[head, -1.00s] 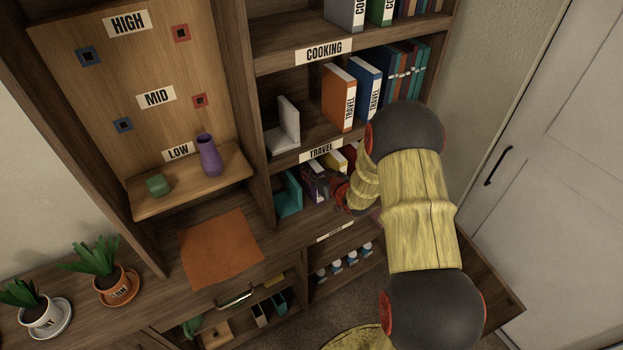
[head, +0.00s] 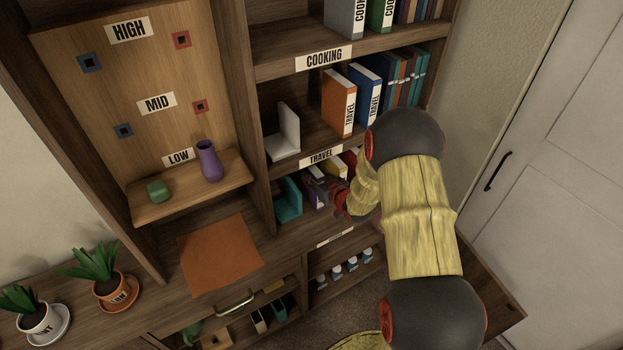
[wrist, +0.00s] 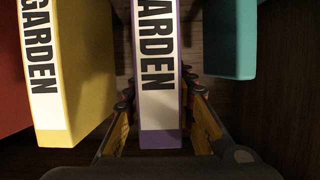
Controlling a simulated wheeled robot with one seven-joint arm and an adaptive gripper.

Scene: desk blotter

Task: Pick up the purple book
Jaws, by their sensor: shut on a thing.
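The purple book (wrist: 159,139) stands upright in the middle of the wrist view, its white spine label reading "GARDEN". My gripper (wrist: 160,95) has one finger on each side of this book and is shut on it near the spine. In the head view the purple book (head: 312,194) is on the shelf below the TRAVEL label, partly hidden by my gripper (head: 328,190). The book's far end is out of sight.
A yellow GARDEN book (wrist: 80,75) stands close left of the purple one in the wrist view, with a red book (wrist: 12,85) beyond it. A teal bookend (wrist: 232,40) is on the right, across a gap. The TRAVEL shelf edge (head: 321,157) is above my gripper.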

